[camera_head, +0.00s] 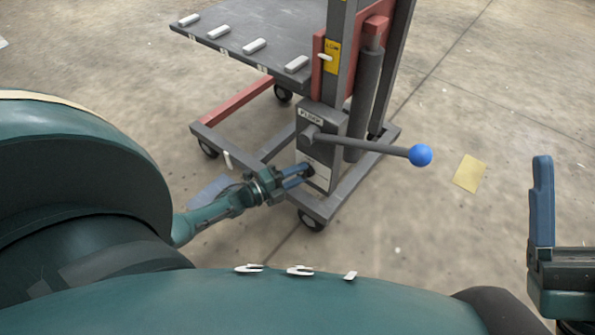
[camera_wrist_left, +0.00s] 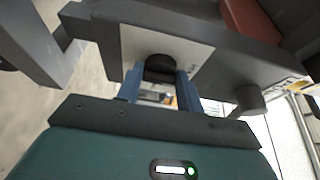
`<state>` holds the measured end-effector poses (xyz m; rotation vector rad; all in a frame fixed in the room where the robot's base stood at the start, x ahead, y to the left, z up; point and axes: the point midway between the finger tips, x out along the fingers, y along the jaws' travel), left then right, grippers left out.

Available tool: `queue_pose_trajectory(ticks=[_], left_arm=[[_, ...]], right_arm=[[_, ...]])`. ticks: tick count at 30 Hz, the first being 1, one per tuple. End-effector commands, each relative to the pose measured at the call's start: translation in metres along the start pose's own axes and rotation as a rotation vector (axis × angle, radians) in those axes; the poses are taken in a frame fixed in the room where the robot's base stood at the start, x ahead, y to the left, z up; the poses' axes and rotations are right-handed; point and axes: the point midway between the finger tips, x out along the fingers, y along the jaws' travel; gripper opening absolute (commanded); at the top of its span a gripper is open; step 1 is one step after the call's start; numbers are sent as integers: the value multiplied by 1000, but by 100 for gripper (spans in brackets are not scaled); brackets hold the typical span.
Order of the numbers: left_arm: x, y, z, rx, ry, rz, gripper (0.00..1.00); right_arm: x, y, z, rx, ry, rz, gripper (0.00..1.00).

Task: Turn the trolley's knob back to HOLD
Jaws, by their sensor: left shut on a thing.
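The trolley's knob is a small dark round knob (camera_head: 309,170) low on the front of the grey column box (camera_head: 318,150). In the left wrist view the black knob (camera_wrist_left: 160,66) sits on a pale label plate (camera_wrist_left: 190,48). My left gripper (camera_head: 303,172) reaches it from the left, and its two blue fingers (camera_wrist_left: 161,82) are shut on the knob's sides. The HOLD mark and the knob's pointer cannot be read. My right gripper (camera_head: 543,200) stands at the right edge with one blue finger upright, well away from the trolley; its other finger does not show.
A lever (camera_head: 365,145) with a blue ball end (camera_head: 420,155) sticks out to the right above the knob. The trolley's platform (camera_head: 240,42) carries several pale bars. Frame legs and casters (camera_head: 311,220) stand below. A yellow sheet (camera_head: 469,173) lies on open floor.

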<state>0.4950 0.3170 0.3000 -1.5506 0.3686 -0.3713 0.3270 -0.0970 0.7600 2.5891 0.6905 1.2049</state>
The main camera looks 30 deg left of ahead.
Motion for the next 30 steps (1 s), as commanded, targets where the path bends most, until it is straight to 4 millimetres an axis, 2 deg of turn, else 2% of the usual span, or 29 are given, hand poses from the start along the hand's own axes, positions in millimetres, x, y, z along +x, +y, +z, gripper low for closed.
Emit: queue_pose_trajectory(ticks=[11, 12, 18, 19, 26, 30], left_arm=[[0, 0, 0, -7, -1, -1, 14], [0, 0, 0, -7, -1, -1, 40], [0, 0, 0, -5, -1, -1, 56], [0, 0, 0, -5, 0, -1, 59], [0, 0, 0, -4, 0, -1, 59], [-11, -1, 0, -4, 0, 0, 59]], right_arm=[[0, 0, 0, 1, 0, 0, 76], [0, 0, 0, 1, 0, 0, 76], [0, 0, 0, 1, -1, 0, 76], [0, 0, 0, 1, -1, 0, 76], [0, 0, 0, 1, -1, -1, 76], [3, 1, -2, 5, -5, -1, 76]])
